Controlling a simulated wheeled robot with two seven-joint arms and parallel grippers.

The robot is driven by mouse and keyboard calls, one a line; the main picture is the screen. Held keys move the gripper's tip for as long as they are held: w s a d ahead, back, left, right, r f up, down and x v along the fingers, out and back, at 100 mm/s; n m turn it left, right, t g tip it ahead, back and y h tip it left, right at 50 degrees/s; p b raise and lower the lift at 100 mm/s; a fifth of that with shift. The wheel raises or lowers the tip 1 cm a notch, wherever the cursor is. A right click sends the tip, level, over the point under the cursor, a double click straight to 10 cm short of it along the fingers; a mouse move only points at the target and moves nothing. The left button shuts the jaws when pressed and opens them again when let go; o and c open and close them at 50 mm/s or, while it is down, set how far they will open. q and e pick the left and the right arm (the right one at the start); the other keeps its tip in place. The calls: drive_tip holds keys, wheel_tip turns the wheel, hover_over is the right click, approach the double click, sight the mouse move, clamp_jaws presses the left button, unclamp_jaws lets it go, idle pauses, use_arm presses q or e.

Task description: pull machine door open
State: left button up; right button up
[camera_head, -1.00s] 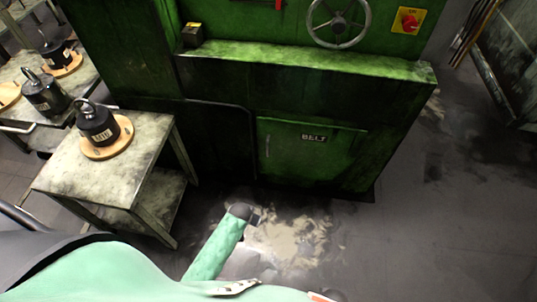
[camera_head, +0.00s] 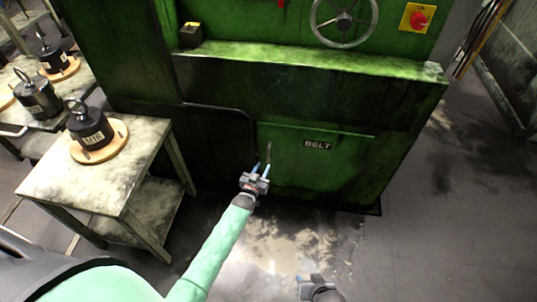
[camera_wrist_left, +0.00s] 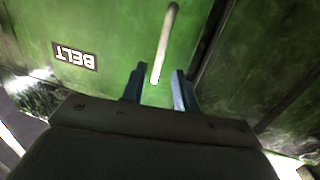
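The green machine door (camera_head: 340,165) carries a "BELT" label and is closed, low on the front of the green machine. Its thin upright handle (camera_head: 269,153) is near the door's left edge. The handle (camera_wrist_left: 165,45) also shows as a pale bar in the left wrist view. My left gripper (camera_head: 263,170) is open just in front of the handle's lower end. In the left wrist view the two blue fingers (camera_wrist_left: 159,88) are apart, with the handle's end appearing between their tips; I cannot tell whether they touch. My right gripper (camera_head: 303,280) is low in the head view, away from the door.
A worn metal table (camera_head: 85,180) with a black weight (camera_head: 88,125) on a wooden disc stands left of my left arm. The machine has a handwheel (camera_head: 343,20) and a red switch (camera_head: 419,19) above. The floor right of the machine is clear.

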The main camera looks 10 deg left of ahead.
sight(268, 155)
use_arm(q)
drive_tip(key=shift+t, duration=0.4)
drive_tip(key=shift+w+d+r, duration=0.15)
drive_tip(key=shift+w+r, duration=0.05)
drive_tip(key=shift+w, duration=1.1)
drive_tip(key=shift+w+d+r, duration=0.1)
drive_tip(key=shift+w+r, duration=0.15)
drive_tip(key=shift+w, duration=1.05)
drive_tip(key=shift+w+d+r, duration=0.15)
drive_tip(key=shift+w+r, duration=0.05)
drive_tip(key=shift+w, duration=1.1)
clamp_jaws()
